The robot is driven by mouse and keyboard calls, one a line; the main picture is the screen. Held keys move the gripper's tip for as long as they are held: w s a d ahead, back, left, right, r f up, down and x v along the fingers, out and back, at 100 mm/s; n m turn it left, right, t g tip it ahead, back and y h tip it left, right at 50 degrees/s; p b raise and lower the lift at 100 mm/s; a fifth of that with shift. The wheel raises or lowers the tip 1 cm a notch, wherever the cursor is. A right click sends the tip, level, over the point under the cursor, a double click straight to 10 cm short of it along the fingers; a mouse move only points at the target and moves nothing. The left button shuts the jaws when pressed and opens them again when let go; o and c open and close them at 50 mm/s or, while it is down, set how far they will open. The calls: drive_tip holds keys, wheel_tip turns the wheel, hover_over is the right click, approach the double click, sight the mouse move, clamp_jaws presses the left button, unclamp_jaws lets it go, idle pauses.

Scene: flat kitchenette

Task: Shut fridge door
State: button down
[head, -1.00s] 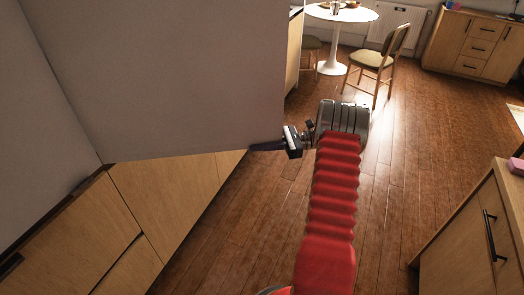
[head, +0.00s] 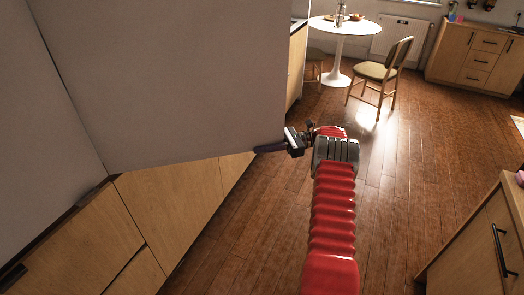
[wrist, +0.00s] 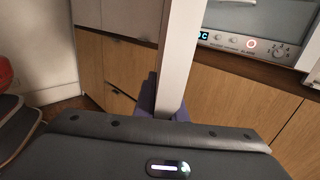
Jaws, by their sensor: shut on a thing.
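The fridge door (head: 165,75) is a large plain grey panel, standing open at an angle across the upper left of the head view. My gripper (head: 270,148) is at the lower corner of its free edge. In the wrist view the door's edge (wrist: 180,55) is a pale upright strip running down between the dark purple fingers of my gripper (wrist: 166,108). The fingers are shut on this edge. The fridge's inside is hidden in the head view.
Wooden cabinets (head: 185,205) run low behind and below the door. A wooden counter unit (head: 480,240) stands at the lower right. A white round table (head: 342,29) and a chair (head: 383,72) stand farther back. The wooden floor between is clear.

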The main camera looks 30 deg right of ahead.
drive_tip(key=shift+d, duration=0.2)
drive_tip(key=c, duration=1.8)
unclamp_jaws()
drive_tip(key=shift+c, duration=0.2)
drive_tip(key=shift+a, duration=0.1)
drive_tip(key=shift+r, duration=0.15)
wheel_tip(320, 180, up, 10)
drive_tip(key=shift+f, duration=0.15)
